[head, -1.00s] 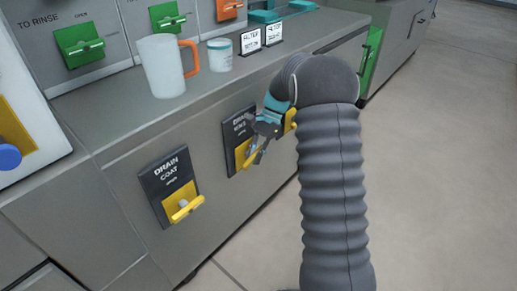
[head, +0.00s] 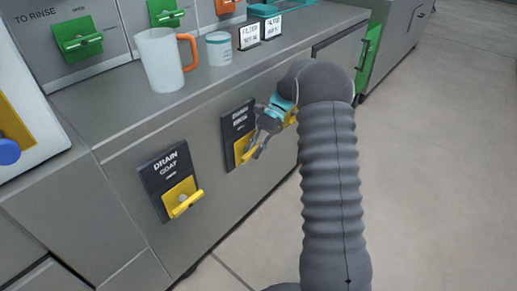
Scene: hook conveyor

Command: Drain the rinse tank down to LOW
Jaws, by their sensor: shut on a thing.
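The rinse drain (head: 238,122) is a dark plate on the cabinet front, lettered DRAIN with a second word that looks like RINSE. Its yellow handle (head: 246,156) sits at the plate's lower part and is partly hidden by my gripper. My gripper (head: 256,147), grey with a teal part behind it, reaches the handle from the right and is shut on it. My dark ribbed arm covers the area to the right. The handle's exact angle is hard to tell. No rinse tank level mark shows in view.
A DRAIN COAT plate (head: 164,174) with a yellow handle (head: 187,204) is lower left. On the counter stand a frosted mug (head: 162,62) with an orange handle, a white tub (head: 219,50) and two small FILTER cards (head: 250,35). A green TO RINSE handle (head: 80,43) is above. Floor at right is clear.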

